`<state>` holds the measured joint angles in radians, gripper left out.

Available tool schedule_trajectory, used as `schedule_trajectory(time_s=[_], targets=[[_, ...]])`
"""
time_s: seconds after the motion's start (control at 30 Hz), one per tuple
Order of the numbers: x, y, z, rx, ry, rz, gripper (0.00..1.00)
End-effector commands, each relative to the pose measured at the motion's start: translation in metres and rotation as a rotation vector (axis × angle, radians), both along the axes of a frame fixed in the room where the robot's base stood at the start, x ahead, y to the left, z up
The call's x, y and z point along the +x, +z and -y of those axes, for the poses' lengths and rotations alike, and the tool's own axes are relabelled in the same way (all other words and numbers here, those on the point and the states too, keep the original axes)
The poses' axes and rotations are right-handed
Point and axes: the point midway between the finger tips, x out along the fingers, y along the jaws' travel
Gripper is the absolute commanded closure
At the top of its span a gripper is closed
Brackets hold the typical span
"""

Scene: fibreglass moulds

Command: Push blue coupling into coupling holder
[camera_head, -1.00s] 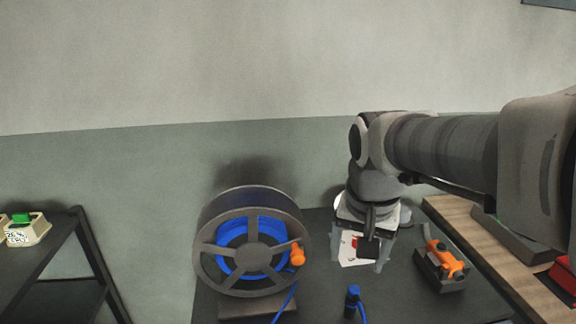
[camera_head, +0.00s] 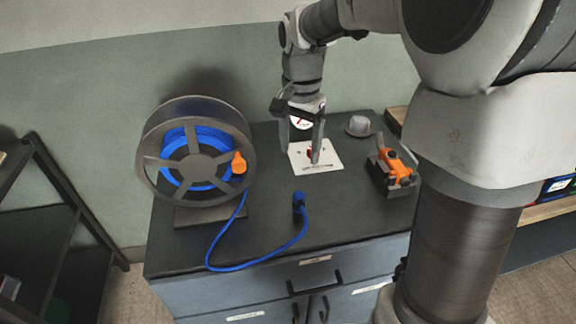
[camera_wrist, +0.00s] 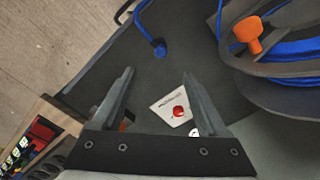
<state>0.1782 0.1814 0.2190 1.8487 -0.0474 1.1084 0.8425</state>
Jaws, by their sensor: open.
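The blue coupling (camera_head: 299,203) stands on the dark cabinet top at the end of a blue hose (camera_head: 262,262). It also shows in the wrist view (camera_wrist: 160,49), beyond the fingers. My gripper (camera_head: 300,153) is open and empty, pointing down over the white card behind the coupling, apart from it. In the wrist view the fingers (camera_wrist: 158,74) are spread wide with nothing between them touching. A dark block (camera_head: 383,186) carrying an orange clamp-like part (camera_head: 397,165) is at the right of the cabinet top; whether it is the coupling holder I cannot tell.
A hose reel (camera_head: 200,152) with an orange knob (camera_head: 239,163) stands at the left. A white card (camera_head: 321,163) with a small red piece lies under my gripper. A grey round object (camera_head: 359,126) is behind. The top around the coupling is mostly clear.

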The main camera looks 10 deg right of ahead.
Motion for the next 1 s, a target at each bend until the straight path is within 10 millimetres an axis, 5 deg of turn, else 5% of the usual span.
schedule_trajectory(time_s=[0.57,1.0], targets=[[0.003,-0.011,0.000,0.003,-0.016,-0.010,0.24],[0.003,-0.102,0.001,0.004,-0.014,-0.013,0.24]])
